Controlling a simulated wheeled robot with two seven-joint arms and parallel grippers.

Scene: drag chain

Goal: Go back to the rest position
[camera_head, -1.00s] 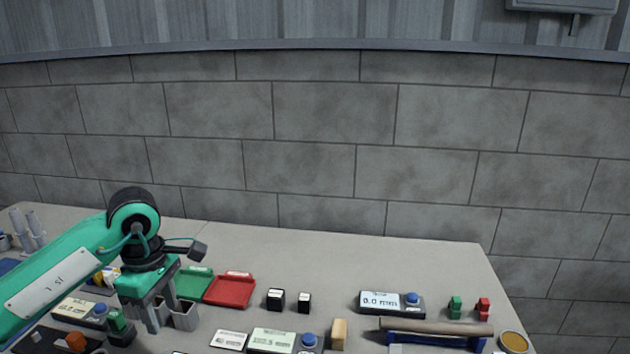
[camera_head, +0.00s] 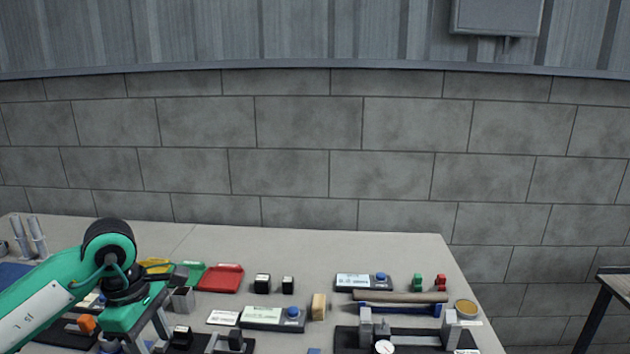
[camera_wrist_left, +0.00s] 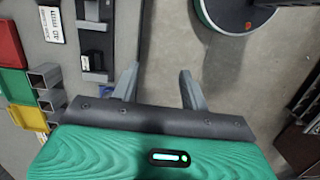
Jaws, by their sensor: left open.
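My left gripper (camera_head: 142,336) is at the lower left of the head view, over the near left part of the table (camera_head: 340,254). Its tips are close to the bottom of the frame. In the left wrist view the two grey fingers of my left gripper (camera_wrist_left: 160,88) stand apart with nothing between them. Bare grey floor shows beyond them. My right gripper is in neither view.
A red tray (camera_head: 222,279), grey square cups (camera_head: 182,300), black blocks (camera_head: 262,284), displays (camera_head: 274,318) and a dial gauge fixture (camera_head: 384,346) crowd the front of the table. The back strip is clear. A dark stand (camera_head: 606,300) is at far right.

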